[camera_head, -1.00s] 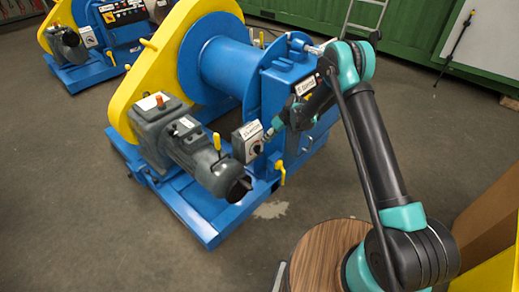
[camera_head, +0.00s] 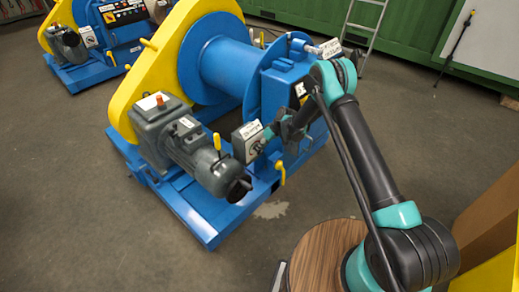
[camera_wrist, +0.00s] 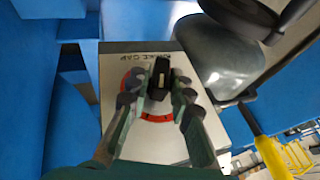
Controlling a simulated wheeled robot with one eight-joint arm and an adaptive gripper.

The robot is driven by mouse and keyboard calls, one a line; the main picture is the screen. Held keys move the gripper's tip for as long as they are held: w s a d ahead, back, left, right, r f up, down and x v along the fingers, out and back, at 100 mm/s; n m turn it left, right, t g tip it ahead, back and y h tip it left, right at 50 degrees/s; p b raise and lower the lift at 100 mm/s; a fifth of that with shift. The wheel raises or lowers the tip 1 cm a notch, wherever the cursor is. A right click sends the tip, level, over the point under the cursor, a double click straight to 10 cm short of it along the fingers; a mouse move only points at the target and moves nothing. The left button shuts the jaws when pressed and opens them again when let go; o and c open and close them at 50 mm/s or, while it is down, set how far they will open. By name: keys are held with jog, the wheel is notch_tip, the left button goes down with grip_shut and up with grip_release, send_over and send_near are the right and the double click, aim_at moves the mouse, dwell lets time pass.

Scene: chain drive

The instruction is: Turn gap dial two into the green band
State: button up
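The gap dial is a black knob (camera_wrist: 159,76) with a pale pointer mark, on a light plate (camera_wrist: 118,65) lettered as a brake gap. Red band segments show on the plate at the knob's left and below it. No green band is visible; the fingers cover parts of the plate. In the head view the dial box (camera_head: 247,141) sits on the near side of the blue winch. My gripper (camera_wrist: 161,90) is open, its fingertips on either side of the knob with narrow gaps. It also reaches the dial box in the head view (camera_head: 264,141).
A grey motor (camera_head: 200,155) with a yellow lever (camera_head: 217,141) is just left of the dial box. A yellow handle (camera_wrist: 272,155) hangs at the lower right in the wrist view. Another labelled box (camera_head: 331,48) is near the arm's elbow. Floor in front is clear.

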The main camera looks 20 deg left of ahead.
grip_shut()
jog(key=shift+s+t, duration=0.1)
jog(key=shift+t, duration=0.2)
jog(key=shift+s+a+n+t+h, duration=0.15)
jog(key=shift+n+t+h, duration=0.15)
jog(key=shift+t+h, duration=0.35)
jog(key=t+h, duration=0.1)
jog(key=t, duration=0.2)
jog(key=shift+s+a+n, duration=0.1)
jog(key=shift+s+n, duration=0.1)
jog(key=shift+n, duration=0.2)
jog(key=t, duration=0.1)
jog(key=t+h, duration=0.1)
jog(key=t, duration=0.2)
jog(key=shift+s+a+n, duration=0.1)
jog(key=shift+s+n, duration=0.15)
jog(key=shift+n, duration=0.15)
jog(key=shift+f+n+t+h, duration=0.15)
jog(key=shift+n+t+h, duration=0.25)
jog(key=shift+t, duration=1.05)
